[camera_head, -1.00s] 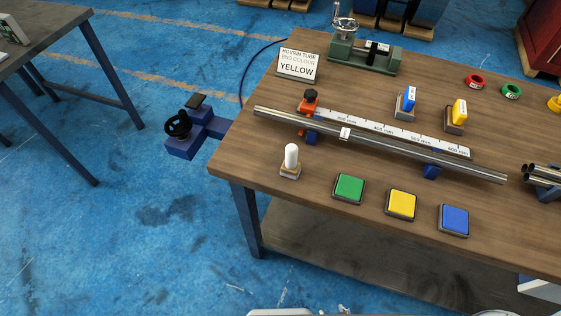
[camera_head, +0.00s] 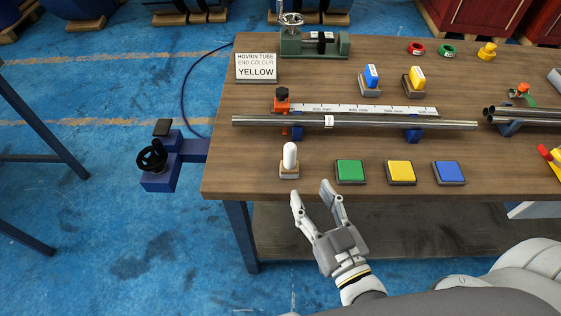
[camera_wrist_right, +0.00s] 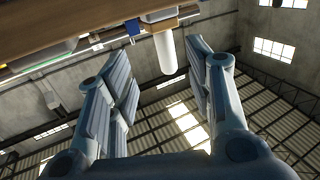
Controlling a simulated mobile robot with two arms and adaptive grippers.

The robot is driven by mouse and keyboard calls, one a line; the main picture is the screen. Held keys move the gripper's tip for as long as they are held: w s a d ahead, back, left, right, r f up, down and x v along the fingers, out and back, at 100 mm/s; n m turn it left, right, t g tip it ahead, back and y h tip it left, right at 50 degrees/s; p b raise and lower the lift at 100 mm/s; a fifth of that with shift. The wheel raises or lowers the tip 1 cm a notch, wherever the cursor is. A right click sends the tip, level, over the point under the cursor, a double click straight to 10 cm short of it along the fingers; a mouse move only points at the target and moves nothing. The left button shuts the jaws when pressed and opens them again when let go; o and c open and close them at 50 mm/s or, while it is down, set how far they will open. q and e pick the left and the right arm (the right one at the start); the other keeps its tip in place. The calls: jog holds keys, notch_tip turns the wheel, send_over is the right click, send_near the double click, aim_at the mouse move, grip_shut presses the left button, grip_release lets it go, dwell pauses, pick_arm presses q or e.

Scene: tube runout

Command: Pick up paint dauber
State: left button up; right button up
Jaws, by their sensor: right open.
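The paint dauber (camera_head: 290,157) stands upright near the front left edge of the table, with a white rounded top on a small light-brown block. My right gripper (camera_head: 311,188) is open and empty just in front of the table edge, a little below and to the right of the dauber in the head view. In the right wrist view a white cylinder, which looks like the dauber (camera_wrist_right: 166,52), shows beyond and between the open fingers (camera_wrist_right: 160,75), apart from them. My left gripper is not in view.
Green (camera_head: 350,171), yellow (camera_head: 400,172) and blue (camera_head: 449,172) pads lie along the front edge, right of the dauber. A long metal tube (camera_head: 370,124) rests on supports behind it. A sign reading YELLOW (camera_head: 256,68) stands at the back left.

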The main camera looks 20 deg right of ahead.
aim_at(292, 161)
jog(key=w, duration=0.3)
jog(key=w+r+p, duration=0.1)
jog(key=w, duration=0.1)
jog(key=shift+a, duration=0.25)
jog(key=shift+w+a+r+p, duration=0.1)
jog(key=shift+w+a+p, duration=0.15)
jog(key=shift+w, duration=0.9)
jog(key=shift+w+a+r+p, duration=0.15)
jog(key=shift+w+a, duration=0.2)
jog(key=shift+w, duration=0.75)
jog(key=shift+w+f, duration=0.15)
jog(key=shift+w, duration=0.45)
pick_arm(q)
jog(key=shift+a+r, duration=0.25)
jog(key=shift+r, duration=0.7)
pick_arm(e)
grip_shut()
